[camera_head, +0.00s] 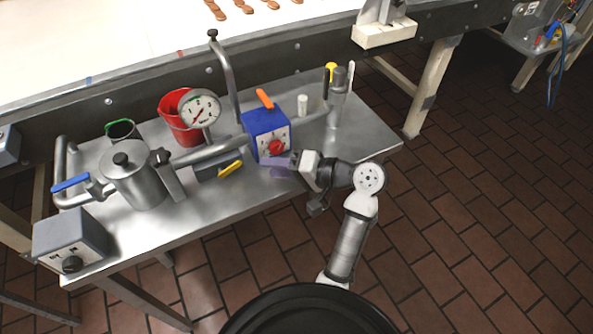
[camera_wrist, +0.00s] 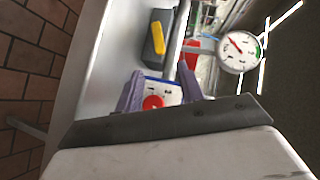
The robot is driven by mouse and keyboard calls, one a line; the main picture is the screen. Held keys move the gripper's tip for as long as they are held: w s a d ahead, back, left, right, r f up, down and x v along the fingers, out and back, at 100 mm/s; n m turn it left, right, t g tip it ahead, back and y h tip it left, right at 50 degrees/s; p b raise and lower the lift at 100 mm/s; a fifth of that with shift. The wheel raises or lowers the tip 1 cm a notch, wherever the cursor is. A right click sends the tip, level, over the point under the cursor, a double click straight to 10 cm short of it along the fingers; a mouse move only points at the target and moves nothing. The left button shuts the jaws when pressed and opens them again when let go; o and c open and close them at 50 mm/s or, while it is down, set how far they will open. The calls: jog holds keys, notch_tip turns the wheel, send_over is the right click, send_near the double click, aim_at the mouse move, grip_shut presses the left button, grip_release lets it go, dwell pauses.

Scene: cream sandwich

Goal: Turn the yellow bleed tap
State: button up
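A yellow tap handle (camera_head: 331,67) stands upright beside a grey cylinder (camera_head: 338,90) at the right end of the bench pipework. I take it for the bleed tap. It does not show in the wrist view. My gripper (camera_head: 281,166) is in front of the blue control box (camera_head: 262,127), to the left of and nearer than the yellow handle, and apart from it. In the wrist view, my two purple fingers (camera_wrist: 160,88) are spread with nothing held. The blue box's red knob (camera_wrist: 153,102) shows between them.
A yellow bar (camera_head: 231,168) lies on a dark block (camera_head: 218,165). An orange handle (camera_head: 265,99), pressure gauge (camera_head: 199,108), red bucket (camera_head: 177,128), steel pot (camera_head: 140,178) and blue lever (camera_head: 71,183) crowd the bench. A white cup (camera_head: 302,104) stands near the cylinder. The bench's right end is clear.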

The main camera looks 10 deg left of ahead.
jog(key=v, duration=0.5)
jog(key=shift+d, duration=0.2)
